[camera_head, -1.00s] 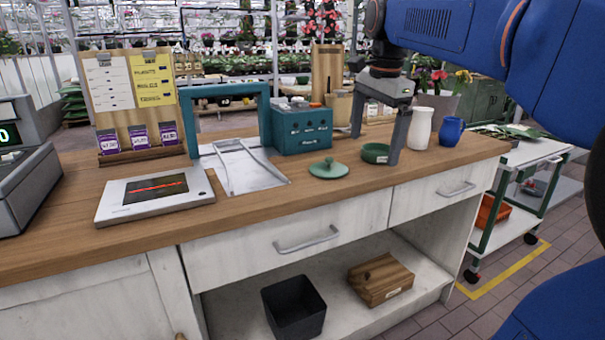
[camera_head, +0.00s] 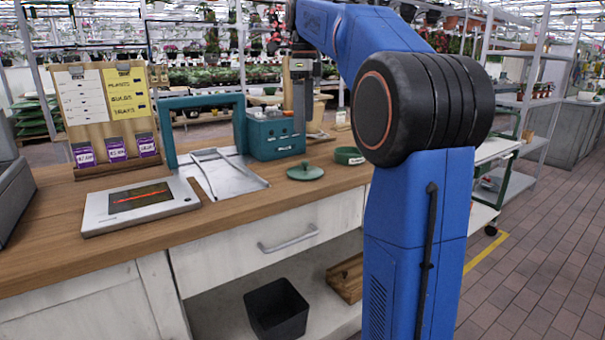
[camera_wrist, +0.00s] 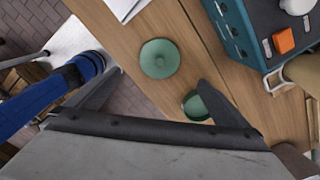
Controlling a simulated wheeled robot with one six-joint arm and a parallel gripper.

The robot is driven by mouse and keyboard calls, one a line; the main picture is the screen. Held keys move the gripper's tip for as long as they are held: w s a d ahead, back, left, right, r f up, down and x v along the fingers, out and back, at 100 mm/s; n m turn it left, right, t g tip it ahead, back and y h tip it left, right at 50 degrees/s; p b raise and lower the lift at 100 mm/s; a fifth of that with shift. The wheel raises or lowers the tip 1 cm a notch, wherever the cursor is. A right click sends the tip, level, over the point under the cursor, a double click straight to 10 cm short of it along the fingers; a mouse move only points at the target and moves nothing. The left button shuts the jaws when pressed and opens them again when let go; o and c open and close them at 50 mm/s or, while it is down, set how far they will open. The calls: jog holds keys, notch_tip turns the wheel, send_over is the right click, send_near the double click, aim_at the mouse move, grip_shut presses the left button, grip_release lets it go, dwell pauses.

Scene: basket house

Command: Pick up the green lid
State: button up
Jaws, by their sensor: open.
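The green lid (camera_head: 305,172), a round disc with a small knob on top, lies flat on the wooden counter (camera_head: 250,205). In the wrist view the lid (camera_wrist: 160,58) shows ahead, between the directions of the two fingers. My gripper (camera_wrist: 160,78) is open and empty, above the counter and apart from the lid.
A teal box (camera_head: 275,136) with a teal frame stands behind the lid. A metal tray (camera_head: 228,175) and a white tablet (camera_head: 140,204) lie to the left. A sign board (camera_head: 105,110) stands at the back. The counter's front strip near the lid is clear.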

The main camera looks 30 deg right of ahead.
aim_at(305, 162)
notch_tip(305, 162, down, 14)
jog(key=shift+s+d+r, duration=0.1)
jog(key=shift+s, duration=0.05)
dwell(0.5)
jog(key=c, duration=1)
